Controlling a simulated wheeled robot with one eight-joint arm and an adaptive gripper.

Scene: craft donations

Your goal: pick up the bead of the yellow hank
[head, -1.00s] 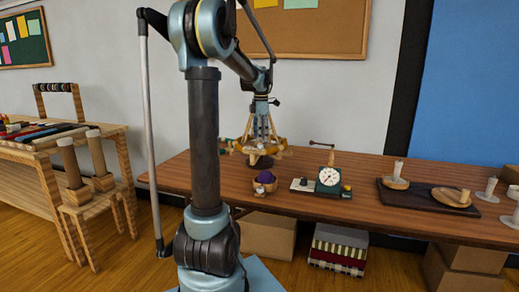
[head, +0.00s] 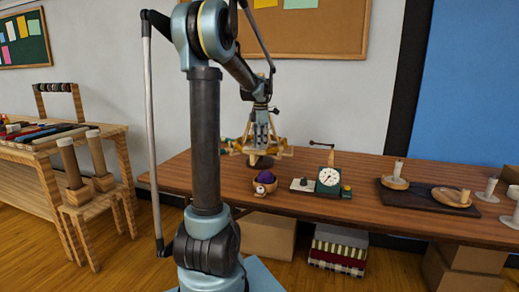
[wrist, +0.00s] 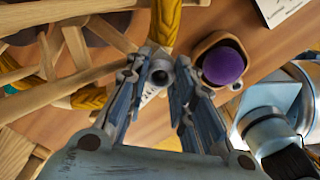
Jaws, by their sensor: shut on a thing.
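In the wrist view my gripper (wrist: 161,78) has its two fingers closed in on a small grey bead (wrist: 159,73) with a dark hole, a pale tag just below it. The yellow hank (wrist: 166,20) shows as a thick strand directly beyond the bead. More yellow yarn (wrist: 88,97) hangs on the wooden winder (wrist: 76,45) to the left. In the head view my gripper (head: 264,142) points down at the winder (head: 282,151) on the table; the bead is too small to make out there.
A wooden bowl with a purple ball (wrist: 223,66) stands close to the right of my fingers. A green dial device (head: 328,180) and a dark tray (head: 424,198) stand further right on the brown table (head: 370,220). The winder's arms crowd the left side.

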